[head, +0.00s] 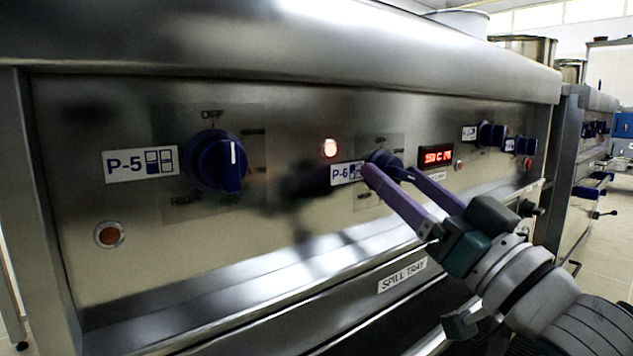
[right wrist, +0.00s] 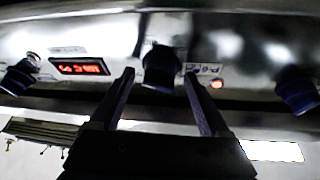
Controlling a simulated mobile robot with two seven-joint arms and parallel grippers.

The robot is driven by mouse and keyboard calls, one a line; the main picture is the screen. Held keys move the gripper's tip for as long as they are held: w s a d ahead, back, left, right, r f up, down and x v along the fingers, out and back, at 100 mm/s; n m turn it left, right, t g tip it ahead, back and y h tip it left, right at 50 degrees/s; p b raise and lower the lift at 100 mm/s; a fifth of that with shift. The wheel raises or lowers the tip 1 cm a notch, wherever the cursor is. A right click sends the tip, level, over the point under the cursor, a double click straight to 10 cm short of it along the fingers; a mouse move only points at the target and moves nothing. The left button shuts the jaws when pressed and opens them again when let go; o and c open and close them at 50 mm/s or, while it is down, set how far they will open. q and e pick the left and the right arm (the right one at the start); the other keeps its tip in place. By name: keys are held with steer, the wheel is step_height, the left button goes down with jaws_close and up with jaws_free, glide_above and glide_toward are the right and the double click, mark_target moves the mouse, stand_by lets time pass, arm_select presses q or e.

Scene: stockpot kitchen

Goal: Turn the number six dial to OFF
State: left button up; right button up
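The number six dial (head: 384,157) is a dark blue knob on the steel panel, beside the P-6 label (head: 346,173). My right gripper (head: 390,170) reaches it from the lower right, and its fingers partly hide the dial. In the right wrist view the dial (right wrist: 162,64) shows between the two spread fingertips (right wrist: 159,74), with a visible gap on each side. The gripper is open; I cannot tell how far the tips reach along the dial. The dial's pointer is hidden in the head view. My left gripper is not in view.
The larger P-5 dial (head: 217,163) is to the left, its white mark upright below OFF. A red lamp (head: 329,148) glows left of P-6, and a lit red display (head: 436,157) sits right. More blue dials (head: 490,134) are farther right. The SPILL TRAY front (head: 402,275) lies below.

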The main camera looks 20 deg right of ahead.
jaws_close()
stand_by(0.4)
